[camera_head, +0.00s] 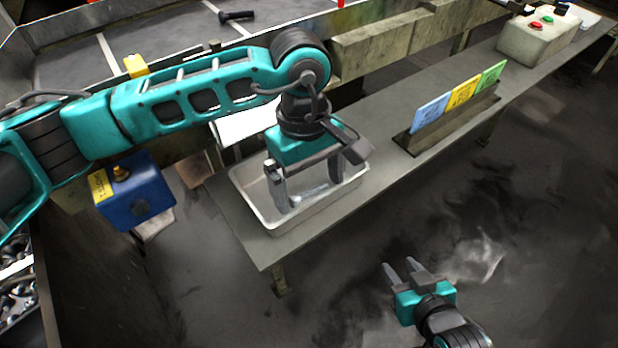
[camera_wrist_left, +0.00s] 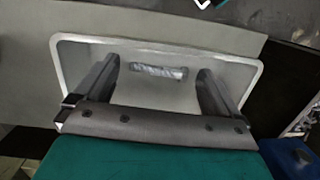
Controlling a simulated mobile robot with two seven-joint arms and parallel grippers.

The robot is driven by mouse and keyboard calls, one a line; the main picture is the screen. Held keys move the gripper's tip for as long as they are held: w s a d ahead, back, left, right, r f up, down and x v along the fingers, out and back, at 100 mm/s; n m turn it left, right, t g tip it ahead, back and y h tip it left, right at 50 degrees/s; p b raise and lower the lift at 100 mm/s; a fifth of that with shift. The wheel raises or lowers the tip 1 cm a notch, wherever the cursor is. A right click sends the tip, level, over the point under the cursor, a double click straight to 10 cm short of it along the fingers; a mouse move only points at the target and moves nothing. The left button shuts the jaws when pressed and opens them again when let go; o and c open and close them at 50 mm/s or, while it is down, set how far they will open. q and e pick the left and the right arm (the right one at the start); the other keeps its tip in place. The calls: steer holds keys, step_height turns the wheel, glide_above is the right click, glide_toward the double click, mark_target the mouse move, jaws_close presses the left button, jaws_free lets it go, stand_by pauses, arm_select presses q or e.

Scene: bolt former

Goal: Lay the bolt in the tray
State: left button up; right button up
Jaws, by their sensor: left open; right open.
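A white tray (camera_head: 322,212) sits on the narrow grey bench. A silver bolt (camera_head: 314,192) lies on the tray floor. In the left wrist view the bolt (camera_wrist_left: 158,71) lies crosswise near the middle of the tray (camera_wrist_left: 240,66), apart from both fingers. My left gripper (camera_head: 309,189) is over the tray, pointing down, with its fingers open on either side of the bolt. The left wrist view shows the same open fingers (camera_wrist_left: 158,74). My right gripper (camera_head: 399,265) is open and empty, low over the floor in front of the bench.
Blue, yellow and green cards (camera_head: 462,93) stand in a holder right of the tray. A button box (camera_head: 540,38) is at the bench's far end. A blue box (camera_head: 136,192) stands left of the tray. A dark bolt-like piece (camera_head: 237,15) lies on the surface behind.

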mark_target(305, 189)
arm_select(q)
steer(key=shift+r+p, duration=0.35)
steer(key=shift+p, duration=0.1)
steer(key=shift+r+p, duration=0.4)
steer(key=shift+p, duration=0.15)
step_height(305, 189, up, 12)
steer(key=w+b, duration=0.1)
steer(key=shift+w+a+f, duration=0.2)
steer(key=shift+w+a, duration=0.05)
steer(key=shift+a, duration=0.05)
